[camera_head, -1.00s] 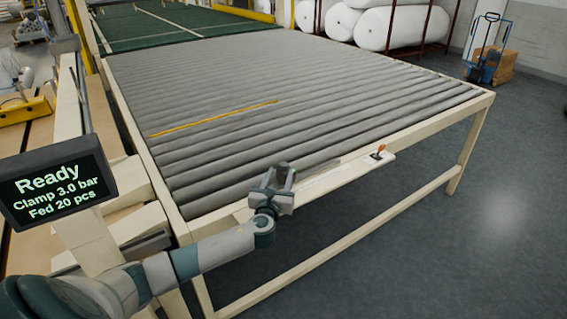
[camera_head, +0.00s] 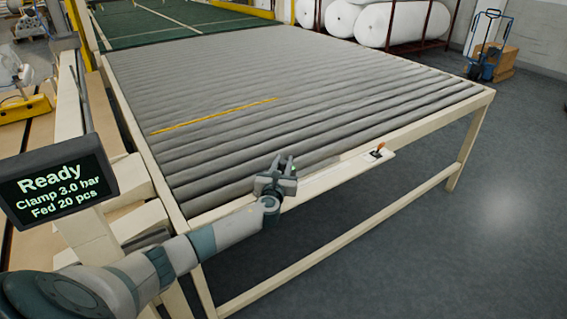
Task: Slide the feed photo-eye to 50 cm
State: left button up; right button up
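The infeed roller table (camera_head: 445,103) carries a pale rail (camera_head: 330,177) along its near edge. My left gripper (camera_head: 284,166) is at this rail, near its left part. A small dark piece with a green light, which looks like the photo-eye (camera_head: 293,171), shows at the fingertips. The fingers hide most of it, and I cannot tell whether they grip it. An orange-topped knob (camera_head: 380,147) stands on the rail further right, apart from the gripper. Any scale marks on the rail are too small to read. My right gripper is not in view.
A display (camera_head: 58,183) at the left reads "Ready, Clamp 3.0 bar, Fed 20 pcs". A yellow strip (camera_head: 215,116) lies across the grey rollers. The floor at the right is clear.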

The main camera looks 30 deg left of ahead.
pick_arm(q)
grip_shut()
jog(key=w+d+b, duration=0.1)
jog(key=w, duration=0.1)
jog(key=w+d+b, duration=0.1)
jog(key=w, duration=0.2)
jog(key=w+d+b, duration=0.1)
jog(key=w+b, duration=0.1)
jog(key=w, duration=0.1)
jog(key=shift+w+d+f, duration=0.15)
jog(key=shift+w+d, duration=0.05)
jog(key=shift+d, duration=0.1)
jog(key=shift+w+d, duration=0.15)
jog(key=shift+w, duration=0.3)
jog(key=o, duration=0.6)
grip_release()
jog(key=shift+s, duration=0.15)
